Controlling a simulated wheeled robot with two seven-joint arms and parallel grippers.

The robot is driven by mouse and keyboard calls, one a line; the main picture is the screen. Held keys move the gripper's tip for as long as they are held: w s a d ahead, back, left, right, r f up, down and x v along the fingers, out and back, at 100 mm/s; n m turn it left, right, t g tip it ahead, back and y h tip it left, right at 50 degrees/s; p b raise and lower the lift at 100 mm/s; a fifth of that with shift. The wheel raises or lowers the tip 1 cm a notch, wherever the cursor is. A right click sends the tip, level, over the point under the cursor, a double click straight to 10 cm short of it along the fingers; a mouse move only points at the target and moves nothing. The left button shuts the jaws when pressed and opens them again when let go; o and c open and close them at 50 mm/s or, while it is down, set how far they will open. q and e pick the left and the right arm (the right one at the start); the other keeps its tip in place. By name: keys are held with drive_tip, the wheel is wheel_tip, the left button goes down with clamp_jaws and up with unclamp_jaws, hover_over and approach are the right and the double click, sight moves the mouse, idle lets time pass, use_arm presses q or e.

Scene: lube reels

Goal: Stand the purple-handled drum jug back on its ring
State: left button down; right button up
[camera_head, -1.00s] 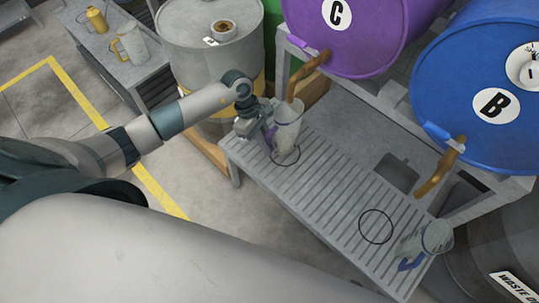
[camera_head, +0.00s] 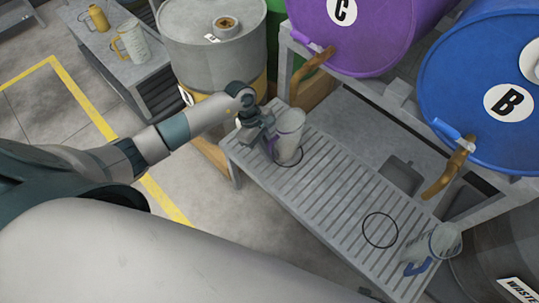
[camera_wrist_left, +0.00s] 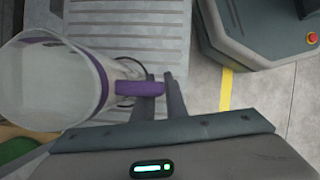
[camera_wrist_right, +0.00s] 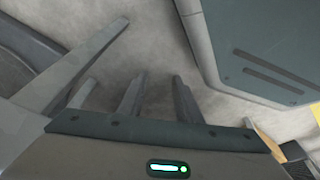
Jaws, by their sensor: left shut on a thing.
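The clear jug with the purple rim (camera_head: 291,122) stands nearly upright over the black ring (camera_head: 288,164) at the far left of the slatted bench. Its base overlaps the ring; I cannot tell whether it touches the slats. My left gripper (camera_head: 267,143) is shut on the purple handle (camera_wrist_left: 138,88). In the left wrist view the jug (camera_wrist_left: 50,90) is left of the fingers, and part of the ring shows behind it. My right gripper (camera_wrist_right: 158,88) is open and empty above grey floor, seen only in the right wrist view.
Purple drum C's tap (camera_head: 312,72) is above and behind the jug. Blue drum B (camera_head: 480,85) has a tap (camera_head: 450,165) at right. A blue-handled jug (camera_head: 435,247) stands at the bench's right end, near an empty ring (camera_head: 381,230). The slats between are clear.

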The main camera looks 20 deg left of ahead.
use_arm(q)
drive_tip(key=shift+f, duration=0.3)
use_arm(e)
drive_tip(key=shift+w+r, duration=0.1)
drive_tip(key=shift+r, duration=0.2)
use_arm(q)
drive_tip(key=shift+f, duration=0.15)
use_arm(e)
drive_tip(key=shift+w+r, duration=0.2)
drive_tip(key=shift+r, duration=0.1)
use_arm(q)
drive_tip(key=c, duration=1.8)
unclamp_jaws()
drive_tip(key=shift+o, duration=0.2)
use_arm(e)
drive_tip(key=shift+s, duration=0.15)
